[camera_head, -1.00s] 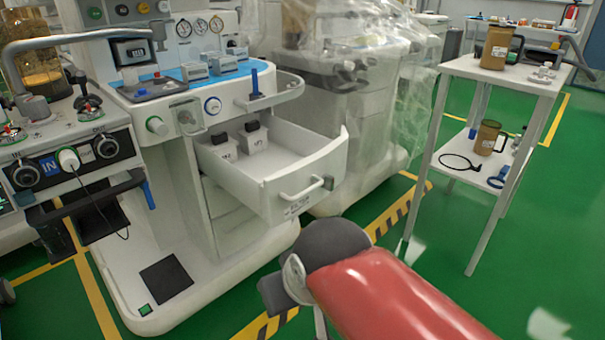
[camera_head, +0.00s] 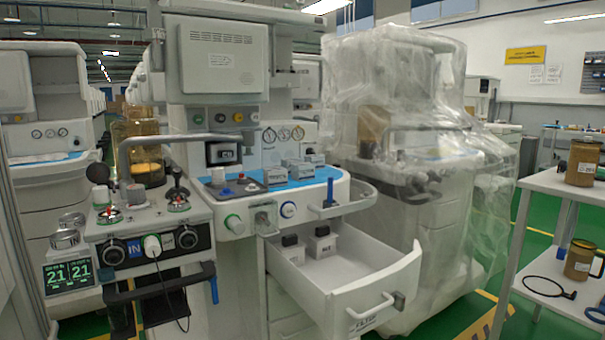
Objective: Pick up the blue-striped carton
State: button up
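Several small pale cartons sit together on the blue-topped work surface of the middle cart: one at the front left (camera_head: 275,179), one to its right (camera_head: 301,171) and one behind (camera_head: 315,159). They show grey-blue markings, but they are too small to tell which is the blue-striped carton. The open white drawer (camera_head: 345,285) below holds two white containers with black tops, one on the left (camera_head: 292,250) and one on the right (camera_head: 322,242). My gripper is not in view.
The drawer juts out from the cart front. A blue upright object (camera_head: 330,193) stands at the surface's right end. A plastic-draped machine (camera_head: 420,180) is behind right. A white shelf stand (camera_head: 548,183) with brown jugs is at right.

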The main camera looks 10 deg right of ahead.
aim_at(304, 171)
jog(key=i+l, duration=0.2)
jog(key=l, duration=0.2)
jog(key=i+l, duration=0.2)
jog(key=l, duration=0.2)
jog(key=i+l, duration=0.15)
jog(key=l, duration=0.2)
jog(key=i+l, duration=0.2)
jog(key=l, duration=0.2)
jog(key=i+l+u, duration=0.25)
jog(key=l, duration=0.2)
jog(key=l+u, duration=0.25)
jog(key=l, duration=0.2)
jog(key=i+l+u, duration=0.15)
jog(key=l+u, duration=0.15)
jog(key=l, duration=0.2)
jog(key=l+u, duration=0.25)
jog(key=l, duration=0.25)
jog(key=i, duration=0.05)
